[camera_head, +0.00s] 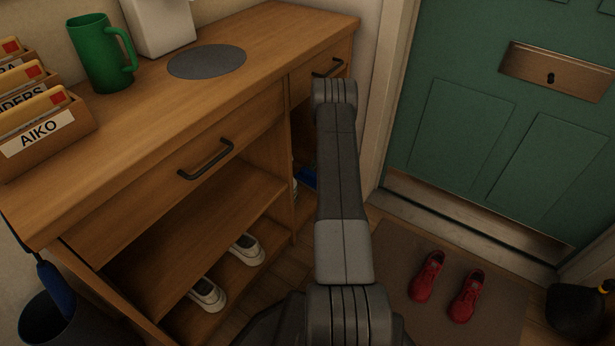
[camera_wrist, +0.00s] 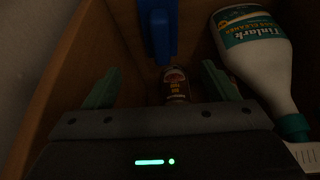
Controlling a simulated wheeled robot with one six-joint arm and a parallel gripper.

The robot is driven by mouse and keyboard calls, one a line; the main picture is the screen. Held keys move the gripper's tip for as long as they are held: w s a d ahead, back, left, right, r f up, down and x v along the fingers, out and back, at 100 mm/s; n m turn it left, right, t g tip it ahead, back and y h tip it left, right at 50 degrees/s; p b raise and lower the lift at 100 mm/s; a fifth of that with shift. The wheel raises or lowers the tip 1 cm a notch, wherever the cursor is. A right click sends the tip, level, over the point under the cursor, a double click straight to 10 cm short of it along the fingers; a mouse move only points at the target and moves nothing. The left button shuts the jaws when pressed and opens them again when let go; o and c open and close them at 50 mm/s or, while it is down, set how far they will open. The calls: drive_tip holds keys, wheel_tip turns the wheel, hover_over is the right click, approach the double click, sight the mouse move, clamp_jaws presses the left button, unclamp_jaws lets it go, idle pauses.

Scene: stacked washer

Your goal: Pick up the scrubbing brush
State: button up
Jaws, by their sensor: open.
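My gripper (camera_wrist: 160,70) is open, its two green fingers apart, inside a dim wooden compartment in the wrist view. A blue object (camera_wrist: 158,30) stands beyond the fingers, near the middle; I cannot tell whether it is the scrubbing brush. Nothing is visibly held between the fingers. In the head view my gripper is hidden behind my arm and the cabinet. A bit of blue (camera_head: 308,178) shows in the cabinet's right opening.
A white cleaner bottle (camera_wrist: 252,50) with a teal cap lies right of my gripper. A small dark labelled container (camera_wrist: 175,84) is between and beyond the fingers. Wooden walls are close on the left.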

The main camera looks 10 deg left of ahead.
sight(310, 175)
drive_tip(key=b+x, duration=0.2)
drive_tip(key=x, duration=0.6)
drive_tip(key=shift+s+d+f, duration=0.1)
drive_tip(key=shift+f, duration=0.05)
drive_tip(key=b+x, duration=0.3)
drive_tip(key=x, duration=0.2)
drive_tip(key=shift+f, duration=0.1)
drive_tip(key=shift+c, duration=0.4)
drive_tip(key=c, duration=1.1)
